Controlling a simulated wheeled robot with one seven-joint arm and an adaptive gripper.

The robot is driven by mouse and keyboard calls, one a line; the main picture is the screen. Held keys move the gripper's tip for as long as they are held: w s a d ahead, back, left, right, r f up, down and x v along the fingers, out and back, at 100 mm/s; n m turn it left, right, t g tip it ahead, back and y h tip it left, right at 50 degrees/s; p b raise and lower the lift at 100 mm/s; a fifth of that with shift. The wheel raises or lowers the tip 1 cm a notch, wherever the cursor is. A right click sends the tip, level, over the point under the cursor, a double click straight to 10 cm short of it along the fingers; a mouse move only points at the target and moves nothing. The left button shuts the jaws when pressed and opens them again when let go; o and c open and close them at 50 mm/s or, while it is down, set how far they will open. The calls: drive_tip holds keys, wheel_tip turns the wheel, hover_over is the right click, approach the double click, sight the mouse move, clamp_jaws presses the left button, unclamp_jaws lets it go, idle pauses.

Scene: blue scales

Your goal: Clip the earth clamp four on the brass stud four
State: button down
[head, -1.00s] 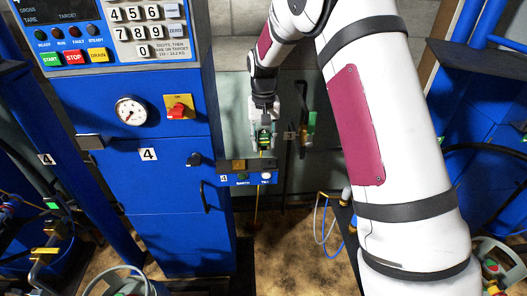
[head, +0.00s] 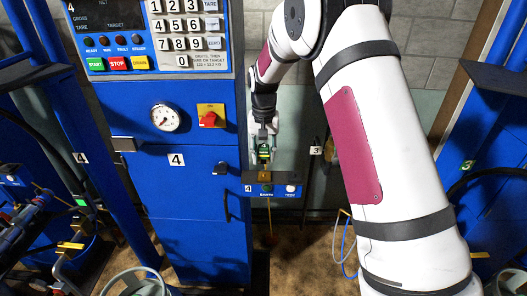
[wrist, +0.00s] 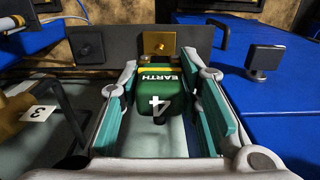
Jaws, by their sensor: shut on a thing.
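My gripper (wrist: 158,78) is shut on the green earth clamp (wrist: 157,103), which shows EARTH and a 4 upside down and a yellow band at its far end. The brass stud (wrist: 159,44) stands on a square brass plate on a dark bracket, straight beyond the clamp in the wrist view. In the head view my gripper (head: 263,146) holds the clamp (head: 264,154) just above the brass plate (head: 264,176) of the panel marked 4. I cannot tell whether clamp and stud touch.
A dark knob (wrist: 265,60) stands on the blue cabinet at right in the wrist view. A dark handle and a tag marked 3 (wrist: 38,113) are at left. The blue cabinet 4 (head: 177,215) stands beside my gripper in the head view.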

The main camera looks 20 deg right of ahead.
sight(264, 146)
drive_tip(key=shift+f, duration=2.3)
drive_tip(key=shift+f+b, duration=0.55)
drive_tip(key=shift+f, duration=0.05)
idle(1.2)
drive_tip(key=c, duration=1.1)
unclamp_jaws()
wheel_tip(264, 146, up, 11)
drive_tip(key=shift+r, duration=0.55)
